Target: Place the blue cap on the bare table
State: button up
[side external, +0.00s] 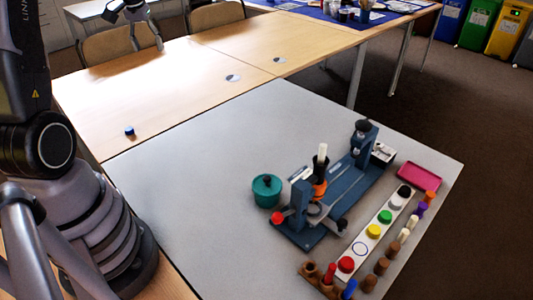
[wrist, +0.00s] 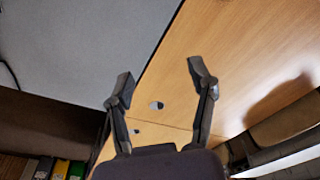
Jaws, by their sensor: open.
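The small blue cap (side external: 129,131) sits on the bare wooden table (side external: 185,95), left of the grey mat's edge in the side external view. It does not show in the wrist view. My gripper (side external: 134,30) is high at the top left of the side external view, well apart from the cap. In the wrist view my gripper (wrist: 160,80) has its two fingers spread wide with nothing between them, over the wooden tabletop.
On the grey surface (side external: 190,165) stand a blue fixture (side external: 355,178), a teal pot (side external: 266,191), a pink tray (side external: 419,176) and a white strip (side external: 375,243) with several coloured caps and one empty ring. Several pegs line the right. The wooden table is mostly clear.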

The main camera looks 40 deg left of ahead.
jog(key=s+d+r+m+t, duration=0.1)
jog(key=d+r+m, duration=0.1)
jog(key=d+r, duration=0.3)
jog(key=s+d+r+m, duration=0.1)
jog(key=d+r, duration=0.2)
jog(key=d, duration=0.4)
jog(key=s+d+r+m+t, duration=0.1)
jog(key=s+d+m, duration=0.1)
jog(key=s+d, duration=0.5)
jog(key=s+d+r+m+t+h, duration=0.1)
jog(key=s+d+m+t, duration=0.1)
jog(key=s+d, duration=0.5)
jog(key=shift+s+d+r+m, duration=0.2)
jog(key=shift+s+d+m, duration=0.25)
jog(key=shift+m, duration=0.25)
jog(key=shift+w, duration=0.1)
